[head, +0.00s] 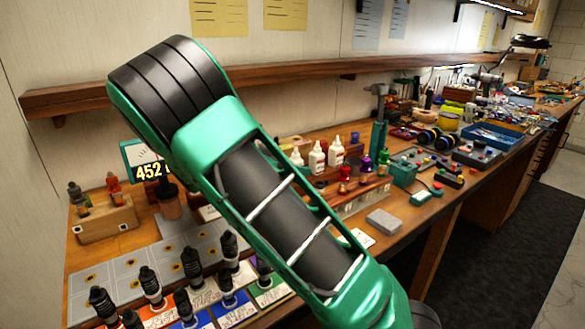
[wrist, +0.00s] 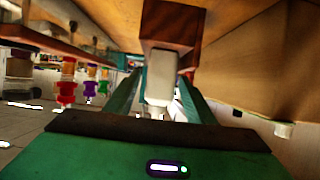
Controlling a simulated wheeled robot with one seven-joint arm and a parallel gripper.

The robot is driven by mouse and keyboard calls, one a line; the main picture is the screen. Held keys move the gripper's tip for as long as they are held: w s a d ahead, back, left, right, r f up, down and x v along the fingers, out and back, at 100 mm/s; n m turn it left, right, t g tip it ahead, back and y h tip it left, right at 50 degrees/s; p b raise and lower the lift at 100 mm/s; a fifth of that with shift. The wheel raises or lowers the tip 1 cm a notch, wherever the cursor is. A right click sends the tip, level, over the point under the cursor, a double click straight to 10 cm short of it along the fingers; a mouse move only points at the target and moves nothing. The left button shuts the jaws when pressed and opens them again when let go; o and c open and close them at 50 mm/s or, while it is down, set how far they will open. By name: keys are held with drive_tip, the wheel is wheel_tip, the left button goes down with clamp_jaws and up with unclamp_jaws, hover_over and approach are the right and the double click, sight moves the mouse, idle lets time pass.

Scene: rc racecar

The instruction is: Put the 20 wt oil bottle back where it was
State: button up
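In the wrist view, a pale, whitish bottle (wrist: 160,85) with a narrow tip is between the two green fingers of my gripper (wrist: 160,98). The fingers lie against both its sides, so my gripper looks shut on it. The bottle appears with its tip downward in this picture. Its label cannot be read, so I cannot confirm that it is the 20 wt oil. A dark red block (wrist: 190,28) is right behind it. In the head view my green arm crosses the middle and my gripper is hidden. White bottles (head: 316,160) stand on the bench behind the arm.
Red, purple and green small bottles (wrist: 67,88) are beside the fingers at the left of the wrist view. A long shelf (head: 300,72) runs along the wall.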

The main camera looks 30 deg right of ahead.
drive_tip(key=v, duration=1.2)
idle(0.4)
